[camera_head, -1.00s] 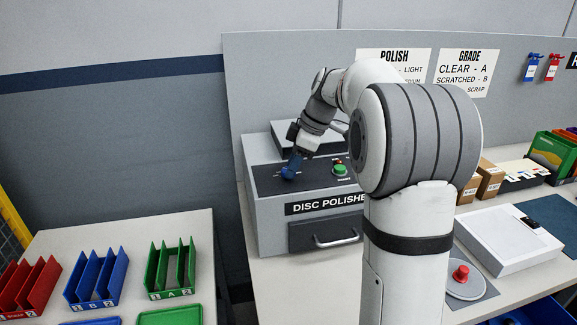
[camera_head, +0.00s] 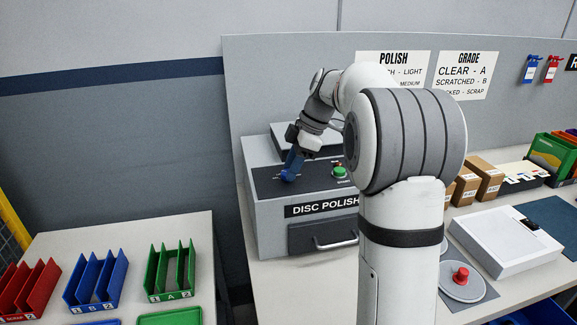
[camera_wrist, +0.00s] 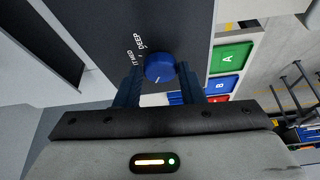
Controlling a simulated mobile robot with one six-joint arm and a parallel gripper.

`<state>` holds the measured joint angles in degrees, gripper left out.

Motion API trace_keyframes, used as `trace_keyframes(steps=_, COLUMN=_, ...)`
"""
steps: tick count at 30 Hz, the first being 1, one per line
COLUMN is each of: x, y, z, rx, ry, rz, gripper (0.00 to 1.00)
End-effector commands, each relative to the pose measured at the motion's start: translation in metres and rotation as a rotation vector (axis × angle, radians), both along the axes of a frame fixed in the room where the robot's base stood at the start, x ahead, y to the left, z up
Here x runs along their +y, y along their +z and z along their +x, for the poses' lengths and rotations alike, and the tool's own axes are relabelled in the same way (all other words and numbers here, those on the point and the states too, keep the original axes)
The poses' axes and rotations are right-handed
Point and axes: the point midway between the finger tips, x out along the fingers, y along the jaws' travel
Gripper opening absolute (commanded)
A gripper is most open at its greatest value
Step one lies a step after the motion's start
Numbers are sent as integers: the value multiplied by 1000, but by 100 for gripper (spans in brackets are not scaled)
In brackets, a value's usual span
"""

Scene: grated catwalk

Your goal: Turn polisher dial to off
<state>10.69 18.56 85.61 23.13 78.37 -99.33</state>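The polisher dial (camera_wrist: 160,68) is a round blue knob with a white pointer line on the dark top panel of the disc polisher (camera_head: 268,210). In the wrist view the pointer line slants toward the lower left of the knob, away from the printed labels, of which "MED" and "DEEP" are readable. My gripper (camera_wrist: 160,77) is open, with one dark blue finger at each side of the dial and gaps visible between. In the head view my gripper (camera_head: 291,166) reaches down at the dial, which it largely hides.
A green button (camera_head: 339,171) sits right of the dial on the same panel. A drawer with a handle (camera_head: 336,243) is in the polisher's front. Red, blue and green bins (camera_head: 170,270) stand on the left table. A white box (camera_head: 505,240) and red button (camera_head: 461,275) are right.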

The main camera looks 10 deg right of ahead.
Motion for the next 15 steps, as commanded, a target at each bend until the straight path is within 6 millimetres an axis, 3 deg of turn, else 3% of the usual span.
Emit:
trace_keyframes(steps=7, x=-1, y=0, z=0, rx=2, ry=-1, rz=-2, gripper=55)
trace_keyframes(steps=15, x=-2, y=2, z=0, rx=1, ry=-1, rz=-3, gripper=55)
